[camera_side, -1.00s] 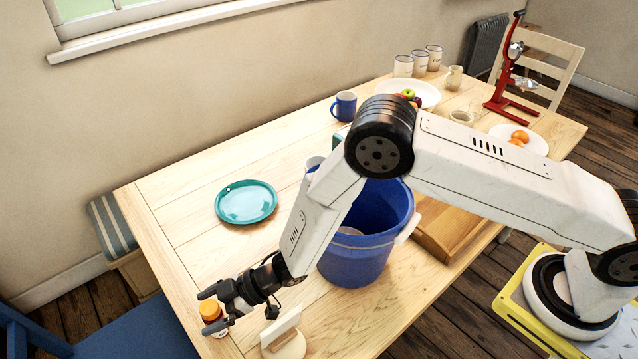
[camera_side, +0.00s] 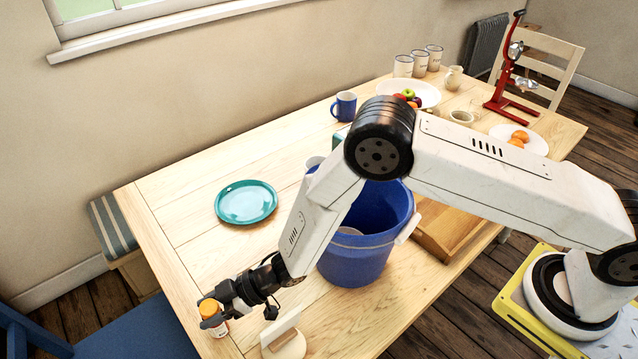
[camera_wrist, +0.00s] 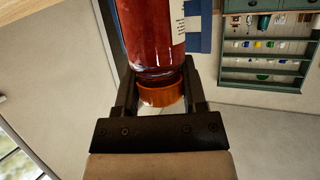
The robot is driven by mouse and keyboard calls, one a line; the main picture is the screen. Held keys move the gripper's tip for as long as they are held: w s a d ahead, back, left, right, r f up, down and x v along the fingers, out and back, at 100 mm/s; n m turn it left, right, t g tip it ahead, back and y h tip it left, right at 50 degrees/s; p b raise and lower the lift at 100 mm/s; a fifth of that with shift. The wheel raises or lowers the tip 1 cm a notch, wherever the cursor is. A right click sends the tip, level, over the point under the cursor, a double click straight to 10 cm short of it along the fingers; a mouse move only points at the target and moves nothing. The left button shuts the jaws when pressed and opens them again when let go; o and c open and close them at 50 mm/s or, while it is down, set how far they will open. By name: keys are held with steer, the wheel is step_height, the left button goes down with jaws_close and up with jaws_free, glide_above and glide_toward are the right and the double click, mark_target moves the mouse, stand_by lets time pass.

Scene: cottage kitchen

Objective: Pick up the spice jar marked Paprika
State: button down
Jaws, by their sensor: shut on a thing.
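A small spice jar with an orange cap (camera_side: 209,308) is at the near left corner of the table. In the wrist view the jar (camera_wrist: 151,30) shows a dark red content, an orange-brown cap and the edge of a white label. The label's text is too small to read. My gripper (camera_side: 222,303) is shut on the jar, with one finger on each side near the cap. The jar looks upright. I cannot tell whether its base touches the table.
A white upright piece on a round base (camera_side: 286,343) stands just right of my gripper. A blue bucket (camera_side: 352,268) stands under my arm. A teal plate (camera_side: 246,202) lies farther back. The tabletop between plate and jar is clear.

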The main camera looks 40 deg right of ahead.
steer(key=shift+r, duration=0.1)
steer(key=shift+r, duration=4.95)
